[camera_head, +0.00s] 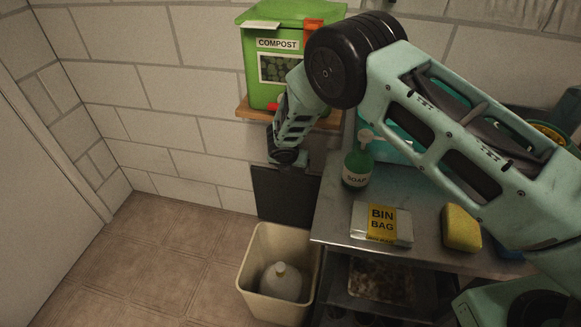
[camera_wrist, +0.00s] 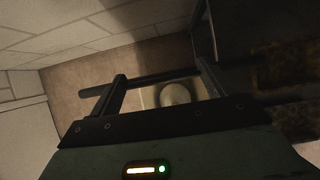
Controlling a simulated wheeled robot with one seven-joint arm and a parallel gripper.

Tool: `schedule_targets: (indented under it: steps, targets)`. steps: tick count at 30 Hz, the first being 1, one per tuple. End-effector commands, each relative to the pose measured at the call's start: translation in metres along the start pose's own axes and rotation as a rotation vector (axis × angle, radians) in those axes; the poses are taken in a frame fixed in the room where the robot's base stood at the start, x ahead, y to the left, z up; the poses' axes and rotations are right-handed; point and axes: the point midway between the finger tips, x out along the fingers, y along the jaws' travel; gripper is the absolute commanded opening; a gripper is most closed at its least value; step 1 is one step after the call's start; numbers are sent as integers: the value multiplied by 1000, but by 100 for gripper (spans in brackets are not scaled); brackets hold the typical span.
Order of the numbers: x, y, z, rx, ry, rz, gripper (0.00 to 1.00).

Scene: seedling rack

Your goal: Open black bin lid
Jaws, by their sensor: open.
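A cream bin (camera_head: 247,268) stands open on the floor with a white bottle (camera_head: 281,281) inside. A dark flat panel, apparently the black lid (camera_head: 284,197), stands upright behind the bin against the wall. My gripper (camera_head: 287,161) points down just above the panel's upper edge; I cannot tell whether it touches it. In the wrist view my gripper (camera_wrist: 160,78) has its fingers wide apart with nothing seen held. The white bottle (camera_wrist: 175,95) shows between and beyond them, inside the bin. The fingertips are hard to make out in the head view.
A green compost caddy (camera_head: 283,75) sits on a wooden shelf (camera_head: 254,112) beside my forearm. A metal counter (camera_head: 332,216) at the right holds a soap bottle (camera_head: 357,165), a bin bag packet (camera_head: 382,223) and a yellow sponge (camera_head: 461,228). The floor at the left is clear.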

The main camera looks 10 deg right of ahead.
Motion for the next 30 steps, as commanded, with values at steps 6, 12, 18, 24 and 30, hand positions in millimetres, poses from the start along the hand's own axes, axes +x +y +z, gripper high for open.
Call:
schedule_targets:
  steps: [6,12,18,24,30]
  targets:
    - [0,1,2,1,-3,2,41]
    - [0,1,3,1,-3,2,41]
    - [0,1,3,1,-3,2,90]
    - [0,0,2,0,-2,1,100]
    - [-5,1,1,1,-2,2,100]
